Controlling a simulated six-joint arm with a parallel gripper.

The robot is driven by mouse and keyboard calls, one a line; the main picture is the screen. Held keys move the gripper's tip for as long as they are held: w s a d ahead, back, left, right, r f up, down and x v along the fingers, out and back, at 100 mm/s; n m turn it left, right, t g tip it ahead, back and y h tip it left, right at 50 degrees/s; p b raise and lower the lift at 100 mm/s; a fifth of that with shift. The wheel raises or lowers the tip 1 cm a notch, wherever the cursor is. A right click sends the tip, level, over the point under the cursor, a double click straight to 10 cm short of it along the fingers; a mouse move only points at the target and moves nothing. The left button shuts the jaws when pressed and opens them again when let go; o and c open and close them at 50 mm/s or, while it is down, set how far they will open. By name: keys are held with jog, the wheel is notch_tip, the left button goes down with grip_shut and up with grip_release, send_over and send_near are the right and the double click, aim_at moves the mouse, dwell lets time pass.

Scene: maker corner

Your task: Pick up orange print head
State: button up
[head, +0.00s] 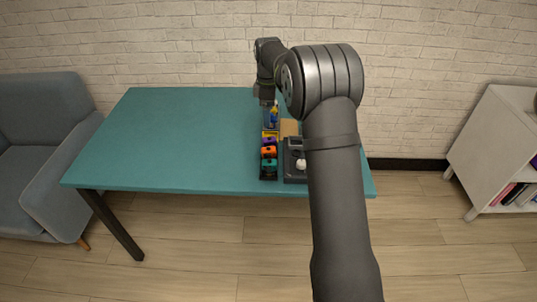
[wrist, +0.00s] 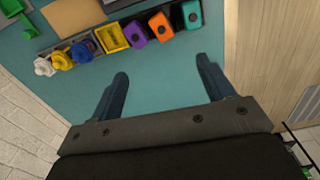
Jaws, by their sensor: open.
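The orange print head (wrist: 161,27) sits in a dark rack, in a row between a purple print head (wrist: 136,34) and a teal print head (wrist: 192,14). In the head view the orange print head (head: 268,152) also shows near the front of the row. My gripper (wrist: 160,68) is open and empty, with its two blue-grey fingers spread apart. In the wrist view its fingertips lie below the row, apart from the orange print head. In the head view my gripper is partly hidden at the far end of the row.
A tan pad (wrist: 75,15) and a dark grey unit (head: 294,170) lie beside the row. The teal table (head: 170,140) is bare on the left.

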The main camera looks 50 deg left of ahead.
jog(key=d+m, duration=0.1)
jog(key=m, duration=0.2)
jog(key=m+t+y, duration=0.2)
jog(key=m+y, duration=0.2)
jog(key=m, duration=0.7)
send_near(269, 148)
jog(key=x, duration=1)
jog(key=shift+f, duration=0.4)
jog(key=c, duration=1.1)
jog(key=shift+c, duration=0.2)
jog(key=shift+r, duration=0.1)
